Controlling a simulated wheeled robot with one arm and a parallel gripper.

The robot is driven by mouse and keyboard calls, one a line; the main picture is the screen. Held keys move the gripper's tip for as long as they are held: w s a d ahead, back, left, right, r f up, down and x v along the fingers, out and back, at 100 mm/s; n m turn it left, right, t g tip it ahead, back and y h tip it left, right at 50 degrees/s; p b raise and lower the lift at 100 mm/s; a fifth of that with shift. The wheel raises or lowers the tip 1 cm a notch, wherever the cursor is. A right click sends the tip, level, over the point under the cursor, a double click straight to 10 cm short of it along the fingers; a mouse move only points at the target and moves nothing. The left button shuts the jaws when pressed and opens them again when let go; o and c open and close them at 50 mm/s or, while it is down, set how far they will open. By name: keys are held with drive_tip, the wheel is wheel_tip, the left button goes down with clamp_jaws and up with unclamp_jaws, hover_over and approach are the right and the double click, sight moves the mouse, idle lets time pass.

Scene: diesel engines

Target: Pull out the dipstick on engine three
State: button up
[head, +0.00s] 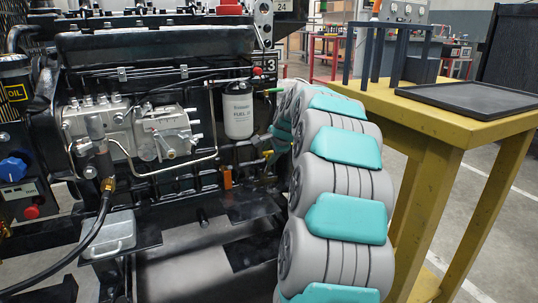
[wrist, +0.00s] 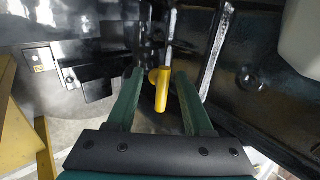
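Engine three (head: 150,130) is a black diesel engine filling the left of the head view, with a plate marked 3 (head: 268,63) at its upper right. In the wrist view a yellow dipstick handle (wrist: 160,92) sits on a thin yellow stem, in front of the dark engine side. My gripper (wrist: 158,76) is open, its two green fingers on either side of the handle. Narrow gaps show between handle and fingers. In the head view my arm reaches the engine's right side and mostly hides my gripper; I cannot clearly make out the dipstick there.
A white fuel filter (head: 238,110) and metal fuel lines are close to the left of my arm. A yellow table (head: 475,130) with a black tray (head: 475,97) and a dark rack stands to the right. Open floor shows beyond the table.

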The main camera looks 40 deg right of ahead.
clamp_jaws()
idle(1.2)
